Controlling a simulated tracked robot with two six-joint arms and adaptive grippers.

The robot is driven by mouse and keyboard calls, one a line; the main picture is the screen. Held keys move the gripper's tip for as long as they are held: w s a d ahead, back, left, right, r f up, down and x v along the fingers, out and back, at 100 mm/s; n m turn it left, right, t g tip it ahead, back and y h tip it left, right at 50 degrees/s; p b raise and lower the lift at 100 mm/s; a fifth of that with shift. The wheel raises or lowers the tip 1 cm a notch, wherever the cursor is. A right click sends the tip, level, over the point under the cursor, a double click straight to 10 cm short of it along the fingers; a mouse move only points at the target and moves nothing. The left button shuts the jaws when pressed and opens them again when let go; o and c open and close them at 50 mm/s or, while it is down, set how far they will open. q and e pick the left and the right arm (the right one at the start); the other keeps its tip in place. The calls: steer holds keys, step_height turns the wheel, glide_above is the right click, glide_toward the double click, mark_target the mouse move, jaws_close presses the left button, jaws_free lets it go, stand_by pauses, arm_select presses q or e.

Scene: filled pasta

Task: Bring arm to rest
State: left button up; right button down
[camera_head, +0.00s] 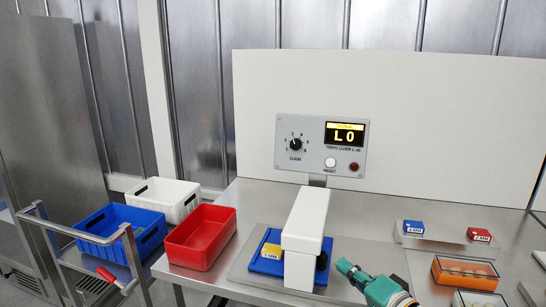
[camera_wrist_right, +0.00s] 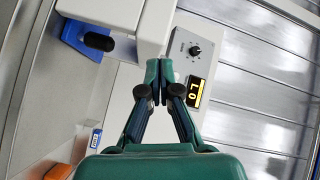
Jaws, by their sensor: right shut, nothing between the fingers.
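My right gripper (camera_head: 346,268) is at the lower right of the head view, just right of the white arch-shaped housing (camera_head: 306,232). Its teal fingers are together with nothing between them. In the right wrist view the gripper (camera_wrist_right: 158,66) also shows shut and empty, with the white housing and the control panel beyond its tips. I cannot tell from these views whether the fingertips touch anything, but a gap to the housing shows in the head view. My left gripper is not in view.
A blue plate with a yellow block (camera_head: 271,251) sits under the housing. A red bin (camera_head: 200,238) is on the table's left. Blue (camera_head: 416,227) and red (camera_head: 479,235) blocks and an orange box (camera_head: 464,274) are on the right.

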steer(key=s+a+f+m+g+h, duration=0.1)
steer(key=s+f+g, duration=0.3)
steer(key=f, duration=1.1)
steer(key=s+a+f+g+h, duration=0.1)
steer(key=s+f+g+h, duration=0.3)
steer(key=f, duration=1.1)
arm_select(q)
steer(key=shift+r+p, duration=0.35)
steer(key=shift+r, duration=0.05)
arm_select(e)
steer(key=s+f+n+g, duration=0.3)
steer(key=s+f+n, duration=0.1)
steer(key=s, duration=0.5)
steer(key=s+a+f+n+g+y, duration=0.1)
steer(key=s+f+n+g, duration=0.2)
steer(key=s+f, duration=0.4)
steer(key=s, duration=0.2)
steer(key=shift+s+f+n, duration=0.15)
steer(key=shift+s+n, duration=0.2)
steer(key=shift+n, duration=0.05)
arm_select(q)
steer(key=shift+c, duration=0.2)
arm_select(e)
steer(key=c, duration=1.9)
jaws_free()
steer(key=shift+a, duration=0.1)
